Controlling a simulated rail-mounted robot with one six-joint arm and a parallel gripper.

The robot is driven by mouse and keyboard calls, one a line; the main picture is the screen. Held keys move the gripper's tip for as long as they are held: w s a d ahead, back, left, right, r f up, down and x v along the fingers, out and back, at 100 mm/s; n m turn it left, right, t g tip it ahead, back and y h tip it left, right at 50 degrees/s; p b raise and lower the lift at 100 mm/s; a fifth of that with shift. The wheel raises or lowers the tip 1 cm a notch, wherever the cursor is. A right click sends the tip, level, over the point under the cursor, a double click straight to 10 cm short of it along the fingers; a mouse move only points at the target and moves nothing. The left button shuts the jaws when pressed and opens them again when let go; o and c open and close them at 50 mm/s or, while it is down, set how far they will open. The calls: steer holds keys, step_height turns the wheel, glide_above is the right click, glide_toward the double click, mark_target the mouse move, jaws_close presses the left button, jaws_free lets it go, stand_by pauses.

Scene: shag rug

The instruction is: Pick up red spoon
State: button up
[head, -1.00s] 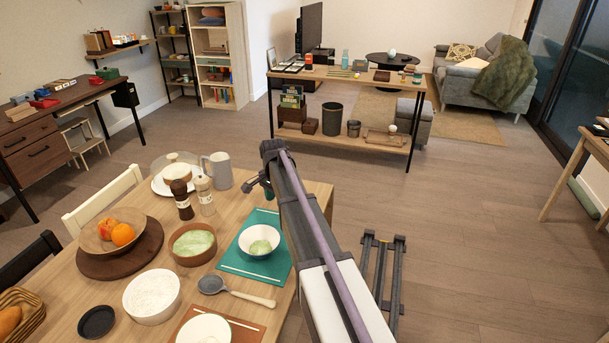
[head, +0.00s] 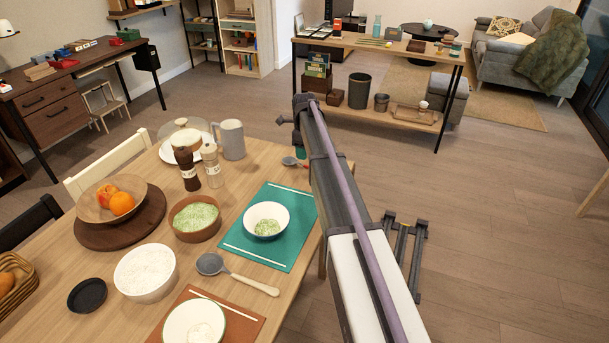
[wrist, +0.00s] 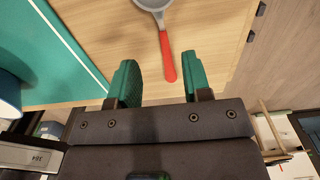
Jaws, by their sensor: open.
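The red spoon (wrist: 167,55) lies on the wooden table, with a red handle and a grey bowl. In the wrist view its handle points down between my gripper's fingers, and its bowl is cut off at the top edge. In the head view its grey bowl (head: 289,161) shows near the table's far right edge, partly hidden by my arm. My gripper (wrist: 160,66) is open and empty, its two green fingers on either side of the handle's end. Whether the fingers are level with the handle is unclear.
A teal placemat (head: 238,239) with a bowl (head: 266,231) lies close by the spoon. A grey jug (head: 232,140), a pepper mill (head: 189,170) and a salt mill (head: 212,166) stand to its left. Another grey spoon (head: 211,264) with a cream handle lies nearer.

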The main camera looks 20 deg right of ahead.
mark_target(305, 164)
steer(key=f+b, duration=0.2)
steer(key=f, duration=0.1)
steer(key=f+b, duration=0.3)
steer(key=shift+w+d+f, duration=0.1)
steer(key=shift+w, duration=0.1)
steer(key=shift+r, duration=0.25)
jaws_close()
